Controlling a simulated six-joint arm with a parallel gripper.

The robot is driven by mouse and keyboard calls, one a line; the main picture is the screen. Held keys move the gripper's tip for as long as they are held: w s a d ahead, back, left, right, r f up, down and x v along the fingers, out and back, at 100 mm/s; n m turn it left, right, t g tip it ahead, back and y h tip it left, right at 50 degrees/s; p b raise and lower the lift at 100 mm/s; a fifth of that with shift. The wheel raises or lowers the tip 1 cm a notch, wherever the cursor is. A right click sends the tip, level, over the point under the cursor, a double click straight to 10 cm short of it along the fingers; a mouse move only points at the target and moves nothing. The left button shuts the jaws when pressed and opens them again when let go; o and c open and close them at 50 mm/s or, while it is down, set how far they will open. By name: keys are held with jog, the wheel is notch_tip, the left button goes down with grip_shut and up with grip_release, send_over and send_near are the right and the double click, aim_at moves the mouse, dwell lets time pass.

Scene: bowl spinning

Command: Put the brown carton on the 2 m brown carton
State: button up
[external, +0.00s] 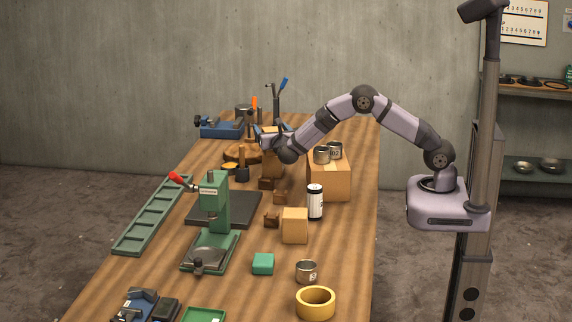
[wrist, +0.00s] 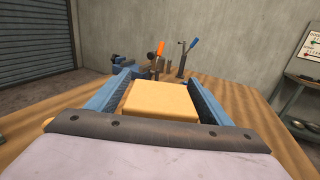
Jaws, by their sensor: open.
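My gripper (external: 268,134) is open at the far part of the bench. Its two blue fingers stand on either side of a tan-brown carton (wrist: 160,98), which fills most of the space between them in the wrist view. In the external view this carton (external: 271,143) is partly hidden by the fingers; whether they touch it is not clear. A larger brown carton (external: 329,183) stands to the right with metal cans on top. A smaller brown carton (external: 294,226) stands nearer the camera. I cannot read any size mark on the cartons.
A white-and-black canister (external: 315,202) stands between the larger and smaller cartons. Small brown blocks (external: 271,220) lie left of them. A green press (external: 213,215) is at left, and tools (external: 278,100) stand behind my gripper. Bare wood (external: 340,240) shows at right.

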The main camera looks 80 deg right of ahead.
jog(key=shift+a+r, duration=0.1)
jog(key=shift+r, duration=0.05)
jog(key=b+v, duration=0.3)
jog(key=v, duration=0.8)
jog(key=shift+s+a, duration=0.15)
jog(key=shift+a, duration=0.25)
jog(key=s+a+r+m+g+y+p, duration=0.25)
jog(key=s+r+m+y+p, duration=0.45)
jog(key=s+p, duration=0.45)
jog(key=s+a+m+g+y+p, duration=0.2)
jog(key=s+a+m+y+p, duration=0.2)
jog(key=s+m, duration=0.3)
jog(key=s+a+m+g+y+p, duration=0.2)
jog(key=s+a+m+y+p, duration=0.3)
jog(key=s, duration=0.8)
jog(key=a+m+p, duration=0.1)
jog(key=a+m, duration=0.1)
jog(key=m, duration=0.1)
jog(key=shift+f+m+y+p, duration=0.3)
jog(key=shift+f+p, duration=0.1)
